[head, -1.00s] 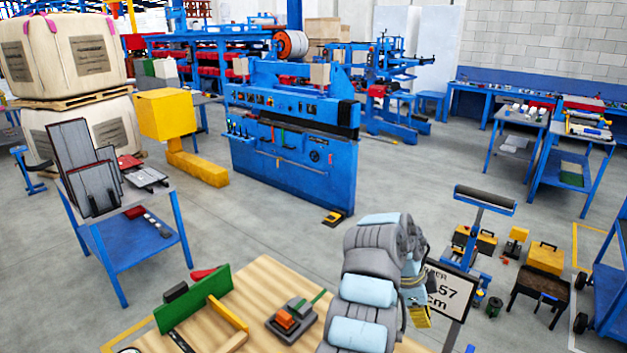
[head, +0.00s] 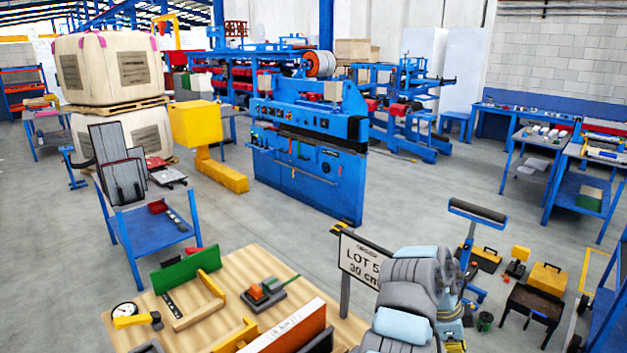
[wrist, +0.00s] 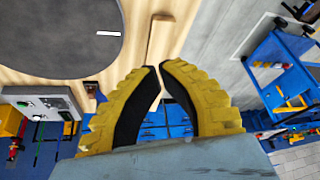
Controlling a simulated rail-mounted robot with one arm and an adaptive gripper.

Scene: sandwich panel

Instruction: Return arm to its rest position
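My gripper (wrist: 158,67) shows in the wrist view as two yellow ribbed fingers with black inner faces. The fingertips come together, with only a thin gap between them, and nothing is held. In the head view my grey arm with pale blue covers is folded at the lower right, beside the wooden workbench (head: 225,290). Yellow parts show low beside the arm there, but the fingers cannot be made out clearly.
A lot sign (head: 362,262) stands just left of my arm, close to it. The bench carries a green plate (head: 184,271), a dial gauge (head: 124,311) and an orange-faced block (head: 292,328). A roller stand (head: 477,212) and toolboxes are at right. Open floor lies beyond the bench.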

